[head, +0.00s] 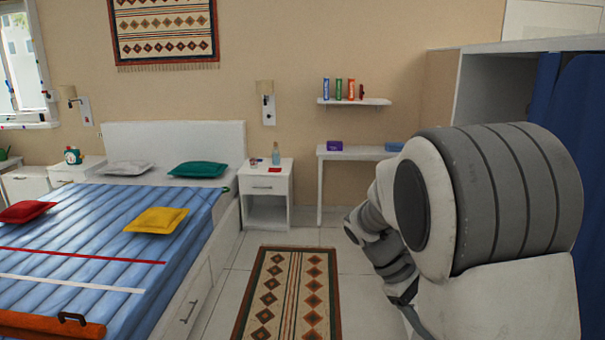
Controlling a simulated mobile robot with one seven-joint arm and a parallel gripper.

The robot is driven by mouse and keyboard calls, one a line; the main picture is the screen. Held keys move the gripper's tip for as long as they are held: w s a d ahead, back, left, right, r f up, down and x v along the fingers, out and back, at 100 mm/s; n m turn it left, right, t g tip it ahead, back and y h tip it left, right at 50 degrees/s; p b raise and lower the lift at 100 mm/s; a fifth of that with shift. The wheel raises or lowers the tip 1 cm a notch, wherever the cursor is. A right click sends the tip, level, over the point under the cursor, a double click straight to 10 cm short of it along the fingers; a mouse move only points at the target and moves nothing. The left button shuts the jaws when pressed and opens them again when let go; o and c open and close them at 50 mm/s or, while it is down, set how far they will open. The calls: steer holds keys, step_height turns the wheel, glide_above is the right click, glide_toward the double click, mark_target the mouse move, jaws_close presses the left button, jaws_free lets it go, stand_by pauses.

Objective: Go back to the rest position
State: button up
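My arm fills the right side of the head view, a large white and grey shoulder link with smaller links bending down and away behind it. My gripper is not in view; the arm's lower end is hidden behind its own links or out of the frame. The wardrobe (483,92) stands at the far right, with a light side panel and dark blue fabric (570,95) hanging at its front. Part of it is hidden behind my arm.
A bed (105,235) with cushions fills the left. A nightstand (267,185) and a small table (362,153) stand at the back wall, below a shelf (353,102). A patterned rug (290,295) lies on open floor between bed and arm.

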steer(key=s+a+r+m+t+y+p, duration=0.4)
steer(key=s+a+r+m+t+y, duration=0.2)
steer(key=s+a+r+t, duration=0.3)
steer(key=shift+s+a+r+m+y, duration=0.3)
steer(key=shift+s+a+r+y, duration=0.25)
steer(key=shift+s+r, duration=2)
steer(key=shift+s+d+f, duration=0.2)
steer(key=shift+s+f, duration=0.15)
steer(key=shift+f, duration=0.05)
